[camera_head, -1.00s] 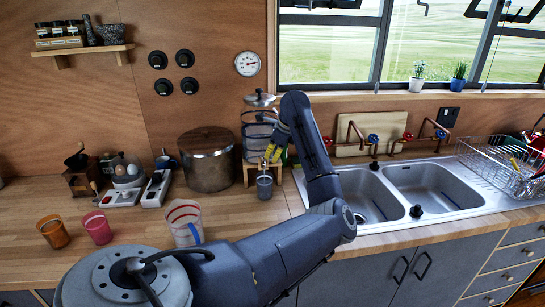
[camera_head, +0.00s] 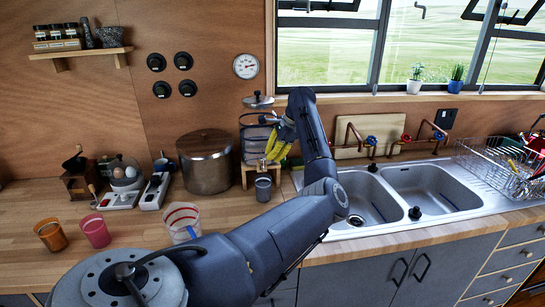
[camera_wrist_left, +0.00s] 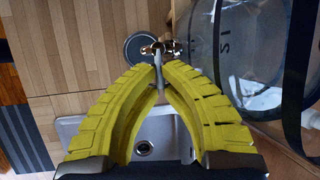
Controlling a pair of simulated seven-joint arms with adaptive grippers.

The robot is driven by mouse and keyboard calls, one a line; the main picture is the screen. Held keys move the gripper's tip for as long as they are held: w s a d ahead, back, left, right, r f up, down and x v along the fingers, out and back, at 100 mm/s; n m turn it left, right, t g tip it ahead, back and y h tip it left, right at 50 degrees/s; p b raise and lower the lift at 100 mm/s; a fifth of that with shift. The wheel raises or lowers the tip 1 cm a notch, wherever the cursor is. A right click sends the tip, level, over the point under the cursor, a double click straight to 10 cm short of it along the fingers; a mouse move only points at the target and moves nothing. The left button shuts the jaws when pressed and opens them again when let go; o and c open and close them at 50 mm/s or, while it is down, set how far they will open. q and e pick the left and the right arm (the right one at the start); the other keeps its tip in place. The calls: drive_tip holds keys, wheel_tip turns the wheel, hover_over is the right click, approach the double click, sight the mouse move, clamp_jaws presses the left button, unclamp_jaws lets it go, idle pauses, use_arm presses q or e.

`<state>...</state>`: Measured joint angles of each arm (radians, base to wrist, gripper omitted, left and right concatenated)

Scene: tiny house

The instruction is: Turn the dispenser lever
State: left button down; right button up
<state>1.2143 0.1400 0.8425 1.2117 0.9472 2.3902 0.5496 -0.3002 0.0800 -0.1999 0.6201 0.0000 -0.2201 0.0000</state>
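The dispenser (camera_head: 257,134) is a clear tank in a dark metal frame with a lid, on a wooden stand at the back of the counter. It also fills the right of the left wrist view (camera_wrist_left: 262,62). My left gripper (camera_head: 271,158) is at its lower right front, its yellow fingers pointing down. In the left wrist view the fingertips (camera_wrist_left: 164,67) close in on both sides of the thin metal dispenser lever (camera_wrist_left: 160,82), by a brass tap (camera_wrist_left: 150,48). The lever is hidden in the head view. A grey cup (camera_head: 263,189) stands below. My right gripper is out of view.
A large brown pot (camera_head: 205,163) stands left of the dispenser. The sink (camera_head: 363,203) lies to its right. A clear red-banded jug (camera_head: 181,221), a pink cup (camera_head: 96,231) and an orange cup (camera_head: 51,236) are on the counter nearer me. The wall is close behind.

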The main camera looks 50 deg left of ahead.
use_arm(q)
drive_tip(key=shift+s+a, duration=0.1)
idle(0.3)
drive_tip(key=c, duration=1.5)
unclamp_jaws()
drive_tip(key=v, duration=1.2)
